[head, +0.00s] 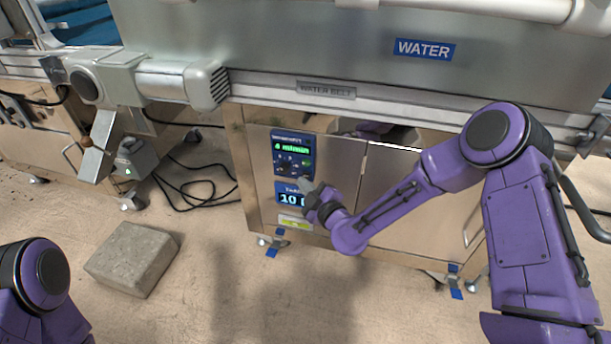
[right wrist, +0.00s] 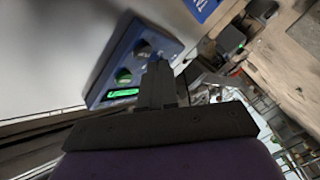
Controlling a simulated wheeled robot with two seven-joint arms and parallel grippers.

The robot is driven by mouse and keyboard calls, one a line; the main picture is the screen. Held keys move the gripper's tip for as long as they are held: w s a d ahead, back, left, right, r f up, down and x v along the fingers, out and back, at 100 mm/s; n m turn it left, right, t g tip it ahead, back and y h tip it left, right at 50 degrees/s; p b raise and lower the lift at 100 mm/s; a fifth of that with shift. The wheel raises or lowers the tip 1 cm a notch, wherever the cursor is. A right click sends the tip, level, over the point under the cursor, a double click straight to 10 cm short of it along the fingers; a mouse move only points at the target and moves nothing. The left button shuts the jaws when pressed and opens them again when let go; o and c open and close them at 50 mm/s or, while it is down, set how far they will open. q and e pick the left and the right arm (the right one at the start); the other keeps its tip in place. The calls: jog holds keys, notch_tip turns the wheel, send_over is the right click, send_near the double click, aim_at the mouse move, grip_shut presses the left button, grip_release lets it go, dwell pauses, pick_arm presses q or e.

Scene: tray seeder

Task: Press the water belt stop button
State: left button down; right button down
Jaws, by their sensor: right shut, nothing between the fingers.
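The water belt control panel (head: 293,150) is a blue unit with a green speed readout and small round controls, on the steel cabinet under the WATER BELT label (head: 326,90). In the right wrist view the panel (right wrist: 112,62) shows tilted, with a lit green readout, a green button (right wrist: 124,76) and dark round controls. My right gripper (head: 305,186) is shut and empty, its tip at the panel's lower edge. In the right wrist view its fingers (right wrist: 156,66) overlap the panel's right part. I cannot make out the stop button or tell whether the fingertips touch anything. My left gripper is out of view.
A second blue display (head: 283,195) sits just below the panel. A motor (head: 178,82) juts out at the left, with black cables (head: 195,190) on the floor below. A grey stone block (head: 133,258) lies on the floor. The floor before the cabinet is clear.

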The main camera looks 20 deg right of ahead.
jog(key=s+a, duration=0.2)
jog(key=s, duration=0.1)
jog(key=s+a, duration=0.1)
jog(key=s, duration=0.1)
jog(key=shift+a, duration=0.15)
dwell(0.8)
